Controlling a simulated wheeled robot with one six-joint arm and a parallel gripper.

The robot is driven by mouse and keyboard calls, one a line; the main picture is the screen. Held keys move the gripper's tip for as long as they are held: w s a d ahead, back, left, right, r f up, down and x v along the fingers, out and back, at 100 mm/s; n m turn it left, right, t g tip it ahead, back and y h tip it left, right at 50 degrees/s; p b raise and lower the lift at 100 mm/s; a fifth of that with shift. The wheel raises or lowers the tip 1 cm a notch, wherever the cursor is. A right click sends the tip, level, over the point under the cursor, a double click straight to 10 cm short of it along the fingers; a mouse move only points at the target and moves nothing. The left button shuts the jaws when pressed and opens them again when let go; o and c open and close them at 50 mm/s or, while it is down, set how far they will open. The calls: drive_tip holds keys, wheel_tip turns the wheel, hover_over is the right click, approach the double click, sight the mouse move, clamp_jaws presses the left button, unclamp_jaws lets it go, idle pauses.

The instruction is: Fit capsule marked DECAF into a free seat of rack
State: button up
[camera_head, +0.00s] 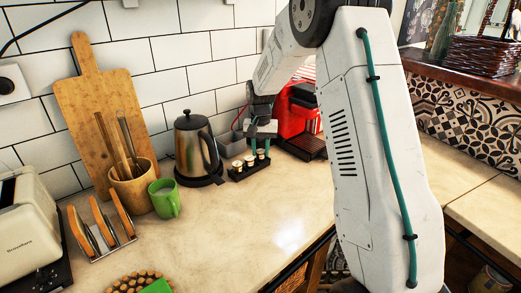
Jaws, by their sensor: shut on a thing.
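A small black rack (240,175) stands on the counter beside the kettle, with pale-topped capsules in it, one at its left end (237,165). My gripper (261,147) points down over the right part of the rack. It is shut on a small capsule at or just above the rack; the fingers hide most of it. No marking can be read at this size, so I cannot tell which capsule says DECAF. I cannot tell whether the held capsule is seated.
A steel kettle (195,150) stands close on the left. A red coffee machine (292,115) stands right behind, with a grey bin (231,144) behind the rack. A green mug (164,199) and a utensil pot (133,187) are farther left.

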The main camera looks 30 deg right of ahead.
sight(261, 152)
drive_tip(key=shift+f, duration=0.2)
drive_tip(key=o, duration=0.9)
drive_tip(key=shift+o, duration=0.2)
wheel_tip(261, 152, up, 12)
drive_tip(key=s+a+r+n, duration=0.1)
drive_tip(key=s+a+r, duration=0.3)
drive_tip(key=s+r, duration=0.25)
drive_tip(key=s+a+r+n, duration=0.1)
drive_tip(key=s+a+r, duration=0.15)
drive_tip(key=s, duration=0.45)
drive_tip(key=s+a+r+n, duration=0.1)
drive_tip(key=s+a, duration=0.2)
drive_tip(key=s, duration=0.3)
drive_tip(key=s+a+f+n, duration=0.2)
drive_tip(key=s, duration=0.8)
drive_tip(key=s+a+f+n+t, duration=0.1)
drive_tip(key=s+a+f, duration=0.1)
drive_tip(key=s, duration=0.8)
drive_tip(key=shift+s+f+n, duration=0.4)
drive_tip(key=shift+f, duration=0.05)
